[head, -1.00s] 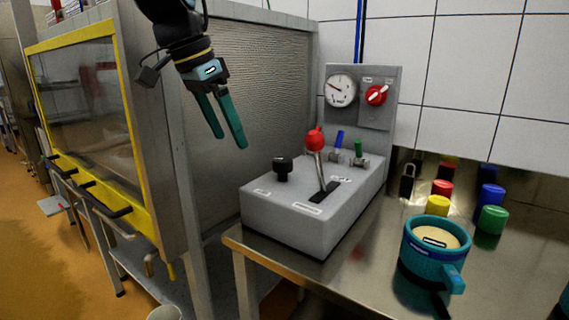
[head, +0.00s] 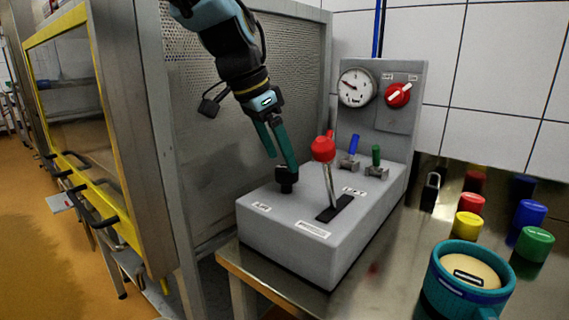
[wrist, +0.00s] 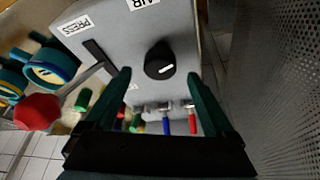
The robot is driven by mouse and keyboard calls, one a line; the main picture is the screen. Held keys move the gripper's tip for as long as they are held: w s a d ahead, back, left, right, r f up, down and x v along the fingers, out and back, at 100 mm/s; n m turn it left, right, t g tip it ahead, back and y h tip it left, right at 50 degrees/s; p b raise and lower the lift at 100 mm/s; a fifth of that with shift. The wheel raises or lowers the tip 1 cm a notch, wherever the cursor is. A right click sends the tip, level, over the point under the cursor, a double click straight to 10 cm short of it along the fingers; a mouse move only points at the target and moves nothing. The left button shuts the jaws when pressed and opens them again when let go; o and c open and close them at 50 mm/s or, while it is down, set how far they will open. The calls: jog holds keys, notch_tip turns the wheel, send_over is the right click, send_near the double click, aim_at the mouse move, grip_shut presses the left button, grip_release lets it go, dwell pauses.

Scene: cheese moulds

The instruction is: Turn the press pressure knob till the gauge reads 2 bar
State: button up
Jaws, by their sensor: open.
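The black pressure knob (head: 286,174) stands on top of the grey press box (head: 275,240). In the wrist view the knob (wrist: 159,60) shows a white mark and lies ahead, between the lines of my two fingers. My gripper (head: 280,160) is open and empty, tilted downward, with its teal fingertips just above or beside the knob; contact cannot be made out. The fingertips also show in the wrist view (wrist: 159,76). The round white gauge (head: 356,87) is on the upright panel; its needle points to the upper left, and its figures are too small to read.
A lever with a red ball (head: 323,150) rises close right of my gripper. Blue (head: 354,142) and green (head: 376,155) valve handles stand behind it. A red rotary switch (head: 398,95) is beside the gauge. A perforated metal wall (head: 210,130) is close on the left.

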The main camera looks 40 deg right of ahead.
aim_at(285, 168)
jog(key=shift+x, duration=1.6)
jog(key=c, duration=1.4)
